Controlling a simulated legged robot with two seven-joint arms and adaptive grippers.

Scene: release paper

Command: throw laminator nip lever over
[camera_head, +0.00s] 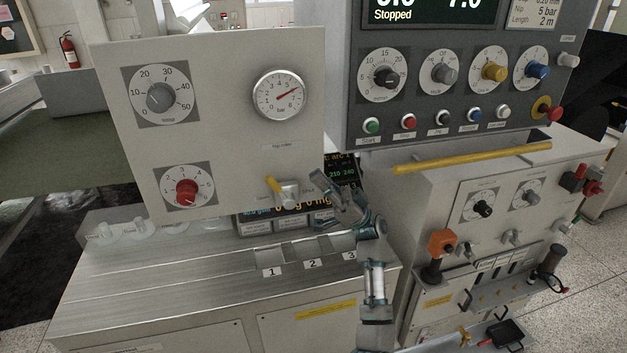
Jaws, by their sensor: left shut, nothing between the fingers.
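The nip lever (274,187) is a short yellow handle on a grey metal base, low on the right side of the beige panel (225,130). Its handle leans up and to the left. My left gripper (335,197) is just right of the lever base, near the panel's lower right corner, with its arm rising from below. It is shut and empty, and appears apart from the yellow handle. It covers part of a small dark display behind it. My right gripper is not in view.
A pressure gauge (279,94) and two dials are on the same panel. A steel bench with numbered slots (312,253) lies below. On the right, a control console (455,75) with knobs and buttons stands over a yellow bar (472,158) and an orange-headed lever (440,245).

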